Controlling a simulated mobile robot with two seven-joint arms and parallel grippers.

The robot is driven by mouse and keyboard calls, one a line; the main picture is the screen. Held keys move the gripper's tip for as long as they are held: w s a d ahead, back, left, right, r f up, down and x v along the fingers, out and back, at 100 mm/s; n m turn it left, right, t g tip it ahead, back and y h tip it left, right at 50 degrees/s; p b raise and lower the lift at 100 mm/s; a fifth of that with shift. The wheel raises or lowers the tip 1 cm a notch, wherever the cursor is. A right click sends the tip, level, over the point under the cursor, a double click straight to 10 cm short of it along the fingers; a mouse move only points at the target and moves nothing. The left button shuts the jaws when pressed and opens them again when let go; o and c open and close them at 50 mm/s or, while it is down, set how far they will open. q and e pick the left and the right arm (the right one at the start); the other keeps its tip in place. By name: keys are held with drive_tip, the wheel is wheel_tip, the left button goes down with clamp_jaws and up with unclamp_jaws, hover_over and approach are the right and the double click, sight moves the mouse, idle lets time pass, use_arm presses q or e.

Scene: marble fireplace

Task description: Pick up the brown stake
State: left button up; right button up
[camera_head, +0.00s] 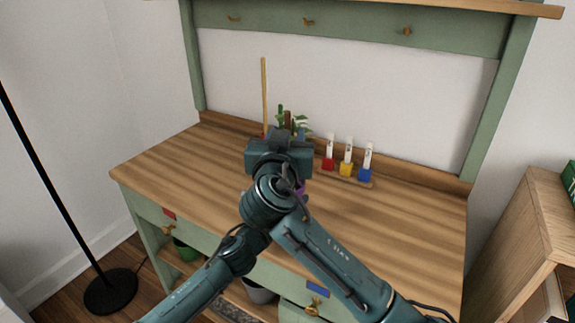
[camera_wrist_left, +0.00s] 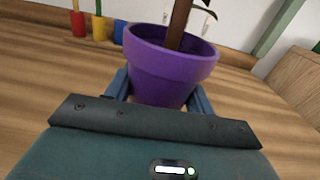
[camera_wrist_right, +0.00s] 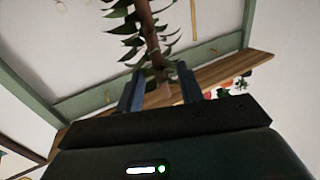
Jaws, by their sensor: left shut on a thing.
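A purple pot (camera_wrist_left: 170,60) sits between the fingers of my left gripper (camera_wrist_left: 160,88), which is shut on it. A brown stake or stem (camera_wrist_left: 180,22) rises from the pot, with a few leaves beside it. My right gripper (camera_wrist_right: 160,80) is open, fingers apart. A brown stem with green leaves (camera_wrist_right: 150,38) shows beyond and between its fingertips; no clear contact shows. In the head view my arms meet over the bench and hide most of the pot; green leaves (camera_head: 301,123) and a brown piece (camera_head: 287,120) show above them.
The wooden bench top (camera_head: 400,225) is clear at right and left. Behind are a thin upright tan stick (camera_head: 264,95) and red (camera_head: 328,164), yellow (camera_head: 346,169) and blue (camera_head: 365,174) labelled holders. A hook rail (camera_head: 350,28) runs above. A black lamp pole (camera_head: 50,190) stands left.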

drive_tip(key=shift+c, duration=0.6)
clamp_jaws()
